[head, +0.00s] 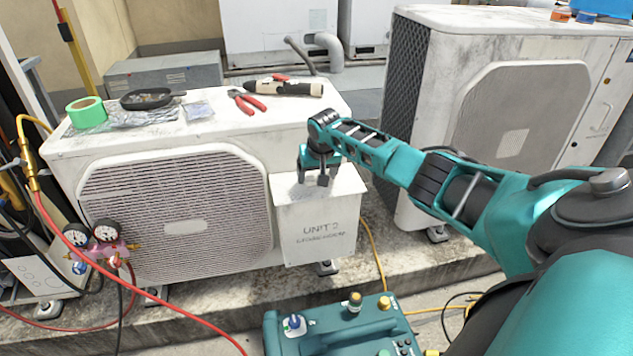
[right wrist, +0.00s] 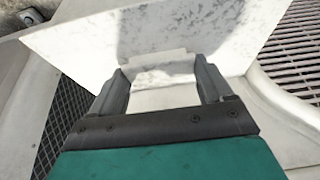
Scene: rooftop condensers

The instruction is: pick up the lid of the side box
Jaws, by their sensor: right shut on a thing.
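In the right wrist view, the lid (right wrist: 215,30) spreads beyond my right gripper (right wrist: 163,85), whose two dark fingers stand on either side of a white raised part. The grip itself is partly hidden in the head view. My left gripper is not in view.
The near condenser (head: 175,215) carries green tape (head: 86,111), a black tray (head: 147,98), red pliers (head: 246,101) and a cream-and-black tool (head: 285,88). A second condenser (head: 515,110) stands at right. Gauges (head: 106,232) with hoses hang at left. A teal case (head: 340,325) sits in front.

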